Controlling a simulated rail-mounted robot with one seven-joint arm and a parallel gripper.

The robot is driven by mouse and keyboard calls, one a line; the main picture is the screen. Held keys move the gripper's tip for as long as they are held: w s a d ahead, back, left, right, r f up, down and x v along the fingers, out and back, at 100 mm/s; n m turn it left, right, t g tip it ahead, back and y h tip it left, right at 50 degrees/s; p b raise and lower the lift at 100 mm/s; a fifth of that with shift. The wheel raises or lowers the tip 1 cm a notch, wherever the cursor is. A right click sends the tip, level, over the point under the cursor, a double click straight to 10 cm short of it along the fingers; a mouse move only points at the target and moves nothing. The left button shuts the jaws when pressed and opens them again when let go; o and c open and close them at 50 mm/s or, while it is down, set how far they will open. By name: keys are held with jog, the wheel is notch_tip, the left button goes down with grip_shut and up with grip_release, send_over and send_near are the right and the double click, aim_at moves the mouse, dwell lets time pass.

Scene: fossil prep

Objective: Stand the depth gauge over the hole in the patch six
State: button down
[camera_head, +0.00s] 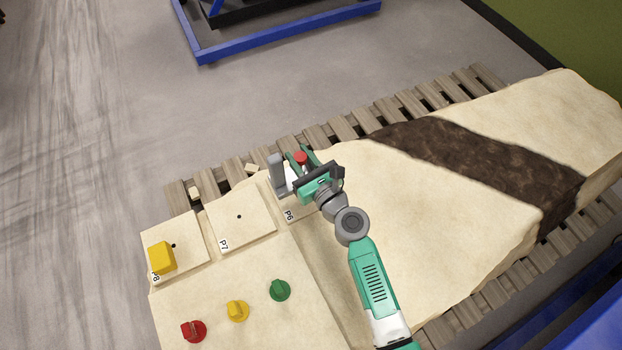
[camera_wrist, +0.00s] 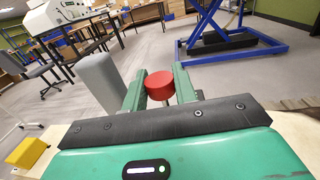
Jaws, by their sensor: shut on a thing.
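My gripper (camera_head: 299,161) is above the patch six, the pale square marked P6 (camera_head: 303,213). Its two green fingers are shut on a red-topped piece, which I take to be the depth gauge (camera_head: 301,157). In the wrist view the round red top (camera_wrist: 160,83) shows between the fingers. A grey upright block (camera_head: 276,171) stands just left of the fingers, with a white part at its foot; it also shows in the wrist view (camera_wrist: 101,82). I cannot tell whether it belongs to the gauge. The gripper and these parts hide the hole in P6 and the gauge's lower end.
Patch P7 (camera_head: 239,232) has an open hole. A yellow block (camera_head: 161,257) sits on patch P8 (camera_head: 188,241) beside its hole. Red (camera_head: 194,330), yellow (camera_head: 237,311) and green (camera_head: 279,290) knob-like pieces stand on the slab in front. A wooden pallet (camera_head: 441,97) lies beneath.

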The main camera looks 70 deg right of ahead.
jog(key=shift+w+d+r, duration=0.2)
jog(key=shift+w+d, duration=0.05)
jog(key=shift+d, duration=0.1)
jog(key=shift+f, duration=0.15)
notch_tip(320, 180, down, 7)
jog(key=b, duration=0.7)
jog(key=shift+r, duration=0.2)
jog(key=shift+f+b, duration=0.55)
jog(key=c, duration=1)
grip_release()
jog(key=shift+c, duration=0.2)
jog(key=shift+a+f, duration=0.1)
jog(key=shift+f, duration=0.05)
jog(key=v, duration=0.7)
jog(key=shift+s+a+p, duration=0.25)
jog(key=shift+s+p, duration=0.1)
